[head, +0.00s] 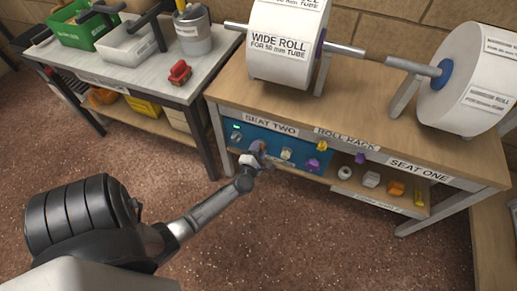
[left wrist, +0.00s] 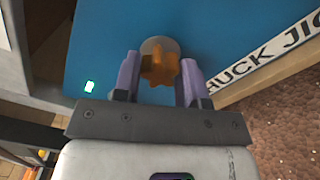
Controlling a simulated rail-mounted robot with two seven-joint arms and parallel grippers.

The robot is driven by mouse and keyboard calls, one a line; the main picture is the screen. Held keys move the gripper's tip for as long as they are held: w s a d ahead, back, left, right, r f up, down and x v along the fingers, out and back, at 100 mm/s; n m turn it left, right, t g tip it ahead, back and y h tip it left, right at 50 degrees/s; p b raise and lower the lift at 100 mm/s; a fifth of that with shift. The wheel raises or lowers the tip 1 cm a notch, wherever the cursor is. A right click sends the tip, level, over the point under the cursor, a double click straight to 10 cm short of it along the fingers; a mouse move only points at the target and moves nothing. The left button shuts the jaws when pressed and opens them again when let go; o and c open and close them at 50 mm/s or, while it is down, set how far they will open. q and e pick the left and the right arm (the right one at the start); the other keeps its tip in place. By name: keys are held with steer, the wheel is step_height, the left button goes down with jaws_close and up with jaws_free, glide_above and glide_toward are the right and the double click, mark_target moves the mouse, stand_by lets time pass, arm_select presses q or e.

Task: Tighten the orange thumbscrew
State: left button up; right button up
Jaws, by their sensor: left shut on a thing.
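The orange thumbscrew (left wrist: 160,66), a lobed knob on a pale round collar, is on the face of the blue chuck jig (left wrist: 95,45). In the left wrist view my left gripper (left wrist: 160,80) has its purple fingers on either side of it and is shut on it. In the head view my left gripper (head: 258,153) is at the blue jig (head: 272,133) under the bench top and mostly hides the thumbscrew. My right gripper is in neither view.
The bench (head: 385,115) above the jig carries a wide roll (head: 285,58) and another roll (head: 465,85) on a rod. Several small coloured plugs sit on the jig and on the shelf (head: 345,190) to its right. A red object (head: 180,73) lies on the grey table at left. The floor in front is clear.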

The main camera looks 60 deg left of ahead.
arm_select(q)
steer(key=m+p, duration=1.1)
steer(key=m, duration=1.2)
steer(key=shift+f+p, duration=0.1)
steer(key=shift+p, duration=0.3)
steer(key=o, duration=0.4)
steer(key=c, duration=0.6)
steer(key=shift+o, duration=0.3)
steer(key=shift+m+p, duration=0.3)
steer(key=shift+m, duration=1.4)
